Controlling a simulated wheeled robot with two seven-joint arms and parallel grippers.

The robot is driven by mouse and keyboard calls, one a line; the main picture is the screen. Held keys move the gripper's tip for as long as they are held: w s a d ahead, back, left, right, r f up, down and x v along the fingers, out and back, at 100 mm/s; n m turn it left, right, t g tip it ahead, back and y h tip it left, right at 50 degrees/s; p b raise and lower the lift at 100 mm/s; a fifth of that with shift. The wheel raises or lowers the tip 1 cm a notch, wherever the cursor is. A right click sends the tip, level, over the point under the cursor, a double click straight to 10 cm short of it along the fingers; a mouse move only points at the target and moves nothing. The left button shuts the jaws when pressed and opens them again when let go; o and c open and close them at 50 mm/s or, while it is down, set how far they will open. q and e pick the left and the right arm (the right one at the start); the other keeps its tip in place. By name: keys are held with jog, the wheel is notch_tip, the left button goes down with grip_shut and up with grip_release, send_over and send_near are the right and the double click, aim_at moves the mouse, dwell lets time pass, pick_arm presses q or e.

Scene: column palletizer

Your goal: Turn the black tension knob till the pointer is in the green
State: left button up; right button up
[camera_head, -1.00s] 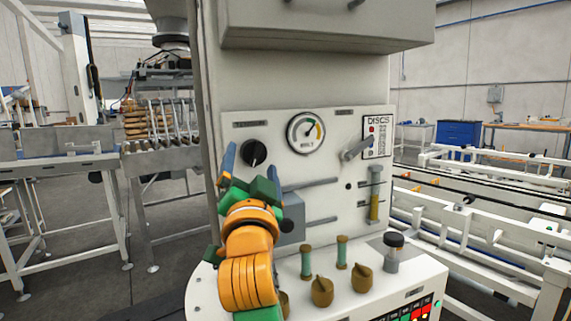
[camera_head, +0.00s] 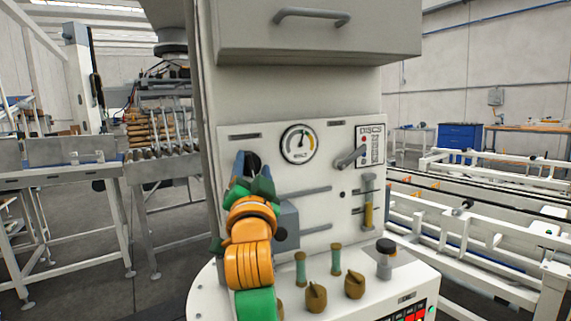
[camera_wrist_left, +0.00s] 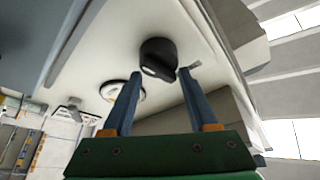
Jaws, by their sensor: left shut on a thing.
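The black tension knob (camera_head: 253,161) is on the upper left of the light panel, partly hidden by my left gripper. My left gripper (camera_head: 243,166) is at the knob, its blue fingers shut on it from both sides. In the left wrist view the knob (camera_wrist_left: 158,57) shows at the fingertips, with a pale mark on its face. The round gauge (camera_head: 299,144) right of the knob has a dark pointer directed upward, slightly right. Coloured bands lie at its upper right; whether the tip is inside the green is too small to tell. My right gripper is not in view.
A grey lever (camera_head: 350,157) is right of the gauge, beside the DISCS plate (camera_head: 369,146). A grey box (camera_head: 287,224) sits on the panel by my left wrist. An overhanging cabinet (camera_head: 318,40) is above.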

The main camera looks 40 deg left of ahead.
pick_arm(q)
jog(key=shift+s+a+r, duration=0.15)
jog(key=shift+r, duration=0.05)
dwell(0.5)
jog(key=n+y, duration=0.1)
jog(key=n, duration=0.1)
jog(key=shift+f+n+y, duration=0.1)
jog(key=shift+n+y, duration=0.2)
